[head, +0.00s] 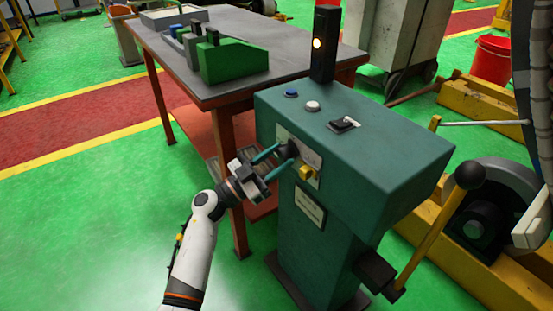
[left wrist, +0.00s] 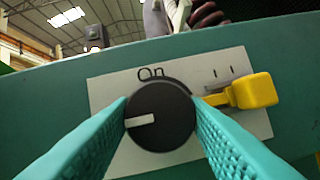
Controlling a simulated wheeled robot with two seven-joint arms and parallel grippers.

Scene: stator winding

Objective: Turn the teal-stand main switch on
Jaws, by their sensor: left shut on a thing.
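The teal stand (head: 345,150) stands in the middle of the head view. Its main switch is a round black knob (left wrist: 160,117) with a white pointer mark, on a pale plate (left wrist: 108,92) on the stand's front. The word "On" is printed above the knob, and the white mark points left, away from that word. The knob also shows in the head view (head: 289,148), partly covered by my fingers. My left gripper (head: 274,153) is shut on the knob, with one teal finger on each side. My right gripper is not in view.
A yellow handle (left wrist: 257,91) sits just right of the knob. A dark worktable (head: 270,40) stands behind left; a long lever (head: 432,235) stands right.

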